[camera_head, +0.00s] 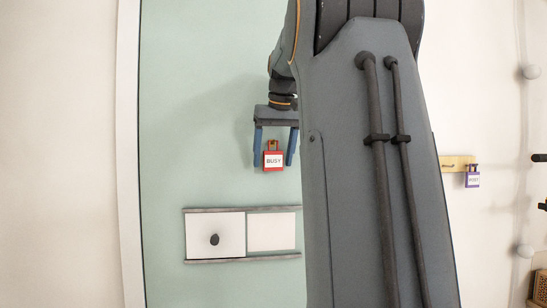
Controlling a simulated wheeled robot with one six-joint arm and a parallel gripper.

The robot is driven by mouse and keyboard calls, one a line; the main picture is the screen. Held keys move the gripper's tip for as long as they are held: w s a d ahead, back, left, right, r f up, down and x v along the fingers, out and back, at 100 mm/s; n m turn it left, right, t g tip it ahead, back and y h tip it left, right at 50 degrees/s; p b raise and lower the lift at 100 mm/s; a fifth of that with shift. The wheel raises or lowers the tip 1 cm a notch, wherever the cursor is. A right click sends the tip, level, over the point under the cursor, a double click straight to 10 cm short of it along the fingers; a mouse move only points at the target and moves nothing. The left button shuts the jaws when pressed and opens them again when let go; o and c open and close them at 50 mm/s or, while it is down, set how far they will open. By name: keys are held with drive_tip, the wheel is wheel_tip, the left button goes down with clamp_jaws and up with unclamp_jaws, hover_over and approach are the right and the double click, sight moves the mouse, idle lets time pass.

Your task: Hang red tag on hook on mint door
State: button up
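A red tag (273,161) with a white "BUSY" label is upright in front of the mint door (205,90). A small brownish loop or hook piece (273,145) shows at its top; I cannot tell whether the tag hangs on a hook there. My gripper (274,163) points down, with one blue finger on each side of the tag. The fingers are spread, with a thin gap to the tag on the right; the left finger looks very close to it. My arm hides the door's right part.
Below the gripper, a sliding sign with white panels (215,225), dark rails and a dark knob is on the door. Right of my arm, a purple tag (472,180) hangs at a wooden plate (453,163). White door frame (128,150) stands at left.

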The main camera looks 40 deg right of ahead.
drive_tip(key=b+v, duration=0.1)
drive_tip(key=v, duration=0.7)
drive_tip(key=shift+w, duration=0.1)
idle(0.4)
